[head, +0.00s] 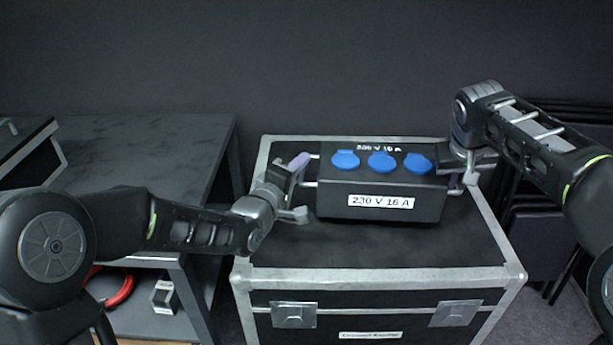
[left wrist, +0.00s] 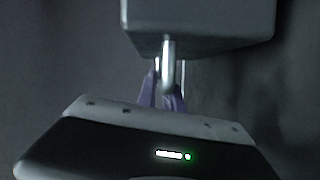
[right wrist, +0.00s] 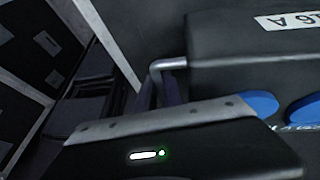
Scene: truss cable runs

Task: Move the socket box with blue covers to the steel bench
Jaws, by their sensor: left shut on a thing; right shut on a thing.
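The socket box (head: 380,185) is black with blue covers and a white "230 V 16 A" label. In the head view it is over the flight case; I cannot tell whether it touches the lid. My left gripper (head: 306,184) is shut on the handle at its left end, and the left wrist view shows that handle (left wrist: 168,65) between the fingers (left wrist: 163,92). My right gripper (head: 459,180) is shut on the right-end handle (right wrist: 166,66), with its fingers (right wrist: 161,90) in the right wrist view. The steel bench (head: 150,150) is at the left, with a dark grey top.
The flight case (head: 380,285) has metal edges and latches. A gap separates it from the bench. A black case (head: 25,150) stands at the bench's far left; the rest of the visible top is clear. A red cable (head: 120,290) lies on the lower shelf. Dark folded items (head: 540,230) stand at the right.

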